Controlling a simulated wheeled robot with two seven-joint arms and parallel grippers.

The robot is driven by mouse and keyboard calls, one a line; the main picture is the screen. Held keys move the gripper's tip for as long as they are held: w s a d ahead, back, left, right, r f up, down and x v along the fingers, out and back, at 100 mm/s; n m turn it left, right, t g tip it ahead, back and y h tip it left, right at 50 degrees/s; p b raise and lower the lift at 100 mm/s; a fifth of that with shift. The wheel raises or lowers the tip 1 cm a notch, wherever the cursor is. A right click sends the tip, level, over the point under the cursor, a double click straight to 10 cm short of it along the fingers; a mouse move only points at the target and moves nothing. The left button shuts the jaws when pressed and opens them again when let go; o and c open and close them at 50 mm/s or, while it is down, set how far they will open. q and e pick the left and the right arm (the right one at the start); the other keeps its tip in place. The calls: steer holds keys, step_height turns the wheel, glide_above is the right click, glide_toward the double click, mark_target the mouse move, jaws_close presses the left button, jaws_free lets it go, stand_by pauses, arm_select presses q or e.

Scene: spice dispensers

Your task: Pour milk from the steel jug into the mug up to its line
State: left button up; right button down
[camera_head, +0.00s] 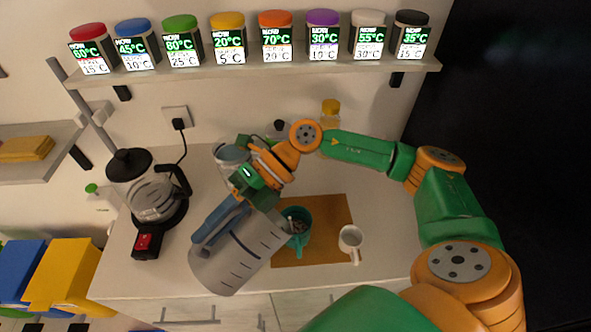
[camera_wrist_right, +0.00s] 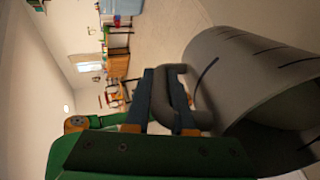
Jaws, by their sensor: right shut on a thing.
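The grey steel jug (camera_head: 238,254) with dark level marks hangs in front of the counter, left of the cups, its body leaning. My right gripper (camera_head: 232,208) is shut on the jug's handle. The right wrist view shows the gripper's fingers (camera_wrist_right: 165,98) closed around the handle, beside the jug body (camera_wrist_right: 232,72). Part of the jug's hollow shows there; I see no milk. A teal mug (camera_head: 303,240) with dark contents stands on a brown mat (camera_head: 325,211), partly behind the jug. A white mug (camera_head: 350,241) stands to its right. No fill line can be made out. My left gripper is not in view.
A coffee maker (camera_head: 152,190) with a glass pot stands at left, by a red switch (camera_head: 147,242). Behind my right wrist stand a glass jar (camera_head: 229,153) and a yellow-capped bottle (camera_head: 330,110). A shelf (camera_head: 160,76) of labelled dispensers runs above. The counter's right part is clear.

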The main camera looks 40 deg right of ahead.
steer(key=shift+d+r+y+b, duration=0.4)
steer(key=shift+d+r+b, duration=0.15)
steer(key=shift+b, duration=0.2)
stand_by(1.8)
steer(key=shift+a, duration=0.1)
